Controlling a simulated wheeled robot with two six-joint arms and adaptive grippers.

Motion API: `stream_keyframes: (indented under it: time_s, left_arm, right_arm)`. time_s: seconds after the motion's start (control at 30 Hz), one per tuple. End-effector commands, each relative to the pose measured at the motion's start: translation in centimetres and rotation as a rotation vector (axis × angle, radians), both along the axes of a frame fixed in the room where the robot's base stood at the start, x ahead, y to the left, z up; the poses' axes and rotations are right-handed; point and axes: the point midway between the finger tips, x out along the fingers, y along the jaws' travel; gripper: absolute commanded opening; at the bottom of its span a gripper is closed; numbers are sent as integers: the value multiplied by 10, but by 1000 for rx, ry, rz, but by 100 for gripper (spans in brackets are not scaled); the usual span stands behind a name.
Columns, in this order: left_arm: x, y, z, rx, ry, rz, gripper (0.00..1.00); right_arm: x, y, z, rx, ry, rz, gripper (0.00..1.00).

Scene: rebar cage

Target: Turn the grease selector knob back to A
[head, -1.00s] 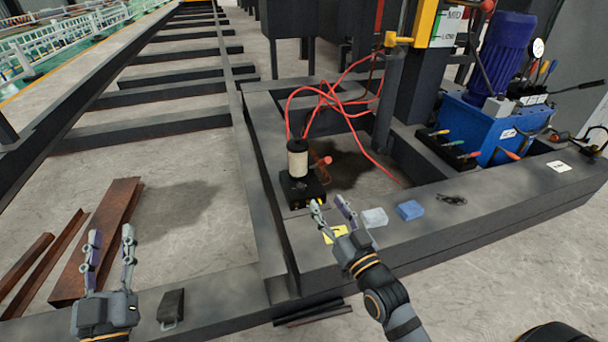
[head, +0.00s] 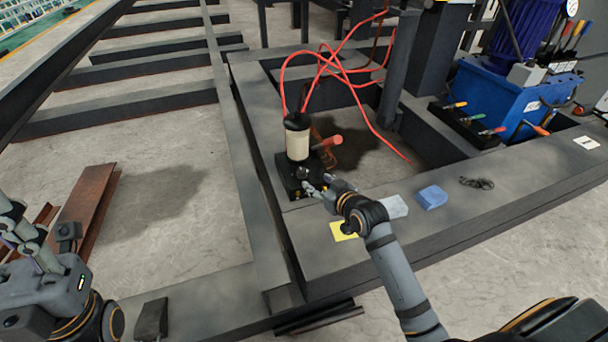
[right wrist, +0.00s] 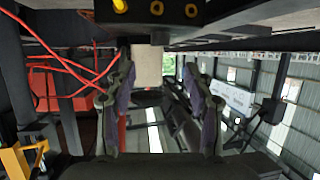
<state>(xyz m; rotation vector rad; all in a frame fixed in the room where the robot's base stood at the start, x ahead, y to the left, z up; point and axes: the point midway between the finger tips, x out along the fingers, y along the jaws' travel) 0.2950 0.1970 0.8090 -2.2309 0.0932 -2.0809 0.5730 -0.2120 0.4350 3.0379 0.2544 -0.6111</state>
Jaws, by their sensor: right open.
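The grease unit has a black base block (head: 286,176) with a cream cylinder (head: 298,143) standing on it, on the dark steel frame. My right gripper (head: 312,187) is at the front right of this block, fingers open, largely hidden behind my wrist. In the right wrist view the open fingers (right wrist: 160,75) have nothing gripped between them. The block (right wrist: 185,12) with yellow and orange fittings crosses the top there, the cylinder (right wrist: 146,65) below it. I cannot make out the selector knob or its letters. My left gripper (head: 30,240) is at the left edge, partly cut off.
Red hoses (head: 345,70) loop behind the grease unit. A yellow note (head: 343,231), a pale block (head: 394,207) and a blue cloth (head: 431,197) lie on the beam at right. A blue pump unit (head: 505,100) stands farther back. Rusty steel (head: 84,210) lies on the floor at left.

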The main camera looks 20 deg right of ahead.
Motion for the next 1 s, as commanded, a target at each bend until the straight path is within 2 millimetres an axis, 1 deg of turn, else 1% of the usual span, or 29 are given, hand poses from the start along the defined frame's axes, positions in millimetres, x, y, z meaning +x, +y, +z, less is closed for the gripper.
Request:
stream_keyframes:
  time_s: [0.07,0.17,0.4,0.5,0.6,0.73,0.97,1.0]
  left_arm:
    - [1,0,-3,1,2,1,40]
    - [1,-1,-14,4,6,3,40]
    - [4,-4,-47,21,16,14,40]
    - [4,-6,-56,28,19,19,40]
    - [5,-6,-62,31,20,21,40]
    - [5,-7,-63,33,21,23,40]
    - [5,-7,-62,34,22,23,40]
    - [5,-7,-62,34,22,23,40]
  right_arm:
    - [3,0,-2,1,-2,-1,53]
    - [16,3,-10,2,-3,-2,53]
    - [63,11,-31,4,-4,-1,53]
    - [78,13,-37,2,-4,0,53]
    - [89,15,-39,0,-4,-1,53]
    - [94,16,-39,0,-3,-1,53]
    - [95,16,-39,0,-3,-1,53]
    - [95,16,-39,0,-3,-1,48]
